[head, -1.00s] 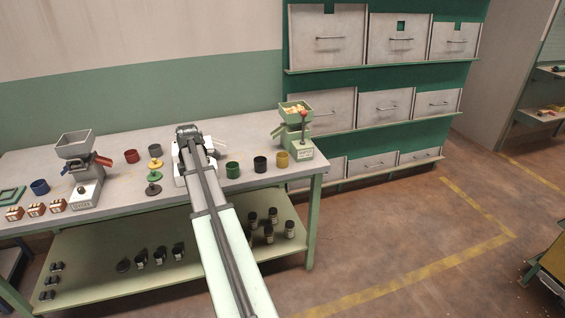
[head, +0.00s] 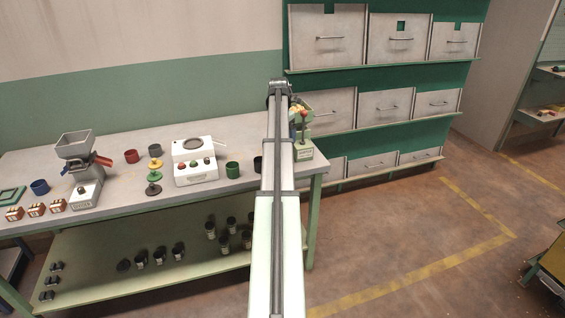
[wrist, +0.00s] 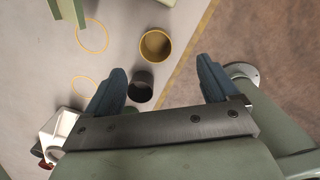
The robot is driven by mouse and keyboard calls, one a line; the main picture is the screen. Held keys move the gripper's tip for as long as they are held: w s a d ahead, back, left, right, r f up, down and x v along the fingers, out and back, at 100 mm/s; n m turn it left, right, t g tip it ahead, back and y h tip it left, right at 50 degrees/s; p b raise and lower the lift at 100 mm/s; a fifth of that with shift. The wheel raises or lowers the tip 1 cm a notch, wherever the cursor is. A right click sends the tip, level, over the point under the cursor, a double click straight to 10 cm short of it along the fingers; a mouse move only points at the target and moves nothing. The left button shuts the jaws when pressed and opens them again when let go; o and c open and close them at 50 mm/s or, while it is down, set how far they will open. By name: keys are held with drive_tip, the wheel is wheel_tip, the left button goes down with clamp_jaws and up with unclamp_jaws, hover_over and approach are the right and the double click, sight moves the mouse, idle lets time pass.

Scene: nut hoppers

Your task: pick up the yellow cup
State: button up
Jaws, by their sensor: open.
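The yellow cup (wrist: 154,46) stands upright and looks empty in the wrist view, near the table's edge. In the head view my arm hides it. My gripper (wrist: 161,72) is open and above the table, with its two blue-grey fingers spread apart. The cup shows beyond the fingertips, roughly in line with the gap between them, and is not between them.
A black cup (wrist: 140,86) stands close to the yellow one, beside the left finger. A green cup (head: 232,170) and a white device (head: 195,165) stand further left. The green hopper (head: 305,152) is partly hidden behind my arm. Bare floor lies right of the table edge.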

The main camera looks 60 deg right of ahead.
drive_tip(key=f, duration=0.7)
drive_tip(key=shift+d+f, duration=0.25)
drive_tip(key=shift+d, duration=0.15)
drive_tip(key=shift+w+d+f, duration=0.1)
drive_tip(key=shift+w+f, duration=0.05)
drive_tip(key=shift+f, duration=1.2)
drive_tip(key=shift+w+d+f, duration=0.1)
drive_tip(key=shift+w+f, duration=0.05)
drive_tip(key=shift+f, duration=1.15)
drive_tip(key=shift+c, duration=0.2)
drive_tip(key=c, duration=1.1)
drive_tip(key=shift+c, duration=0.2)
